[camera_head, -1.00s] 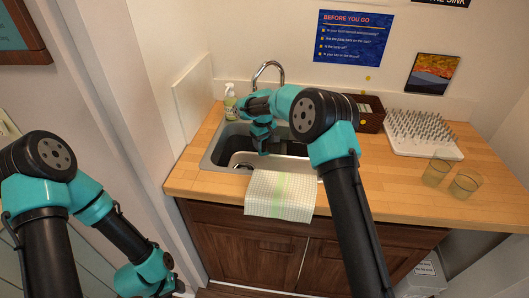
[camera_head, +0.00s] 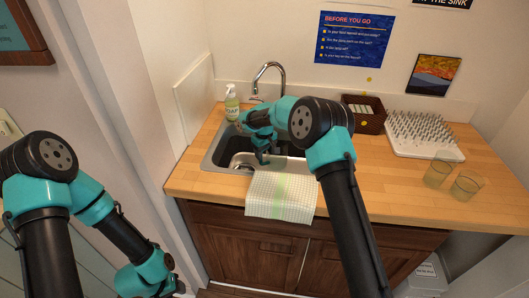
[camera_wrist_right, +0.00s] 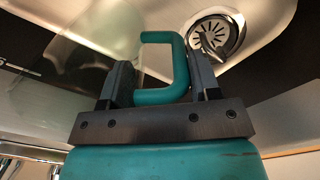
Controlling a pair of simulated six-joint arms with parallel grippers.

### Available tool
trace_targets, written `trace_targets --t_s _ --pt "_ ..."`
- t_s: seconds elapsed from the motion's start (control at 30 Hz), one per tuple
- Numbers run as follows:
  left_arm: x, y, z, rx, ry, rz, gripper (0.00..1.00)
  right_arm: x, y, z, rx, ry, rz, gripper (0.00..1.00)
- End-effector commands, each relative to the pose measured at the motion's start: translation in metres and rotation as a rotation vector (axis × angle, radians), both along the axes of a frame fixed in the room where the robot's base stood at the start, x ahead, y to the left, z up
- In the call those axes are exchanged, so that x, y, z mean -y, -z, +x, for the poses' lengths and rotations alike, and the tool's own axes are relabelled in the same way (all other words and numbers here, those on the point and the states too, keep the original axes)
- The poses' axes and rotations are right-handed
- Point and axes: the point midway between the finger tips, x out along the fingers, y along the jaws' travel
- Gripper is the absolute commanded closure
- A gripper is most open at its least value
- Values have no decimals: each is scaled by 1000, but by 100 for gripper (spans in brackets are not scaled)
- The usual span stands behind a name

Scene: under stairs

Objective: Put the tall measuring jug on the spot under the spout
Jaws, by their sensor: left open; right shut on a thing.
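The tall measuring jug (camera_wrist_right: 181,68) shows in the right wrist view as a teal C-shaped handle, with what looks like a clear body to its left. My right gripper (camera_wrist_right: 160,82) is shut on the handle, one finger on each side. In the head view my right gripper (camera_head: 264,153) is low over the sink (camera_head: 215,155); the clear jug is hard to make out there. The chrome spout (camera_head: 270,66) arches behind the sink. The spot under it is largely hidden by my right arm. My left gripper (camera_head: 178,287) is at the bottom left, away from the counter.
The drain (camera_wrist_right: 213,36) shows beside the handle in the right wrist view. A soap bottle (camera_head: 231,103) stands left of the tap. A towel (camera_head: 281,196) hangs over the front edge. A brown basket (camera_head: 370,122), a drying rack (camera_head: 424,150) and two glasses (camera_head: 437,173) are to the right.

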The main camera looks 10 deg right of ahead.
Motion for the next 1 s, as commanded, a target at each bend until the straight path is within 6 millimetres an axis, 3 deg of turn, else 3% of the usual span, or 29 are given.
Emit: trace_targets --t_s 0.1,0.13,0.37,0.77,1.0 --pt "0 0 0 0 0 0 57 0 3 0 0 0 0 100" --pt "0 0 0 0 0 0 57 0 3 0 -1 0 0 42" --pt "0 0 0 0 0 0 57 0 3 0 0 0 0 20" --pt "0 0 0 0 0 0 57 0 -3 0 1 0 0 18" --pt "0 0 0 0 0 0 57 0 -33 0 3 0 1 18"
